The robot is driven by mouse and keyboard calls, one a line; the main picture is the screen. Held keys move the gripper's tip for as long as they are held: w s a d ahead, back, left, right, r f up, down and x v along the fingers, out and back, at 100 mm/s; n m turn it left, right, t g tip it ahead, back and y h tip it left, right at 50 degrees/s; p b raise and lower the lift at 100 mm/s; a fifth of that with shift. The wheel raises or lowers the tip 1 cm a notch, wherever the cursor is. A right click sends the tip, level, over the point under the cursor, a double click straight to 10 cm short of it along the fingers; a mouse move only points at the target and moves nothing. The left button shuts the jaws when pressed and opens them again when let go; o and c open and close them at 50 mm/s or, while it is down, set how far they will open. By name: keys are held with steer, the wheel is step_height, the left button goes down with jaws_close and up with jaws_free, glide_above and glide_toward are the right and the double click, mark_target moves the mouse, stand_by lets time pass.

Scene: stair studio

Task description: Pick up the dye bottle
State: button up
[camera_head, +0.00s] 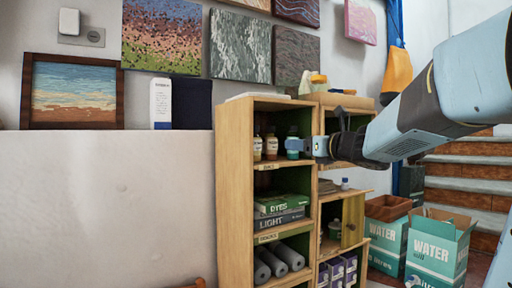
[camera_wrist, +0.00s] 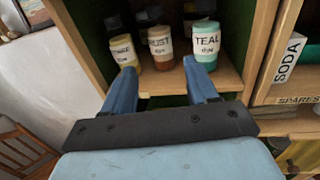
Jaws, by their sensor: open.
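Several dye bottles stand upright on the upper left shelf of a wooden cabinet. In the wrist view they are a yellowish one (camera_wrist: 123,52) at left, a rust one labelled "RUST dye" (camera_wrist: 160,48) in the middle, and a teal one labelled "TEAL dye" (camera_wrist: 205,42) at right. The head view shows the teal bottle (camera_head: 292,132) partly behind my gripper, with the rust bottle (camera_head: 271,146) to its left. My gripper (camera_wrist: 158,75) is open and empty, its two fingers apart just in front of the shelf. The right fingertip is close to the teal bottle; contact cannot be told.
The cabinet's shelf edge (camera_wrist: 235,88) and upright divider (camera_wrist: 258,50) lie close to my gripper. Water boxes (camera_head: 438,247) stand at right near stairs. A wooden chair (camera_wrist: 22,150) stands at lower left.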

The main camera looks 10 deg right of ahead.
mark_target(276, 143)
steer(key=x, duration=0.8)
steer(key=shift+w+a, duration=0.15)
steer(key=shift+w, duration=0.2)
steer(key=x, duration=0.5)
steer(key=shift+f, duration=0.1)
steer(key=c, duration=0.8)
steer(key=shift+c, duration=0.2)
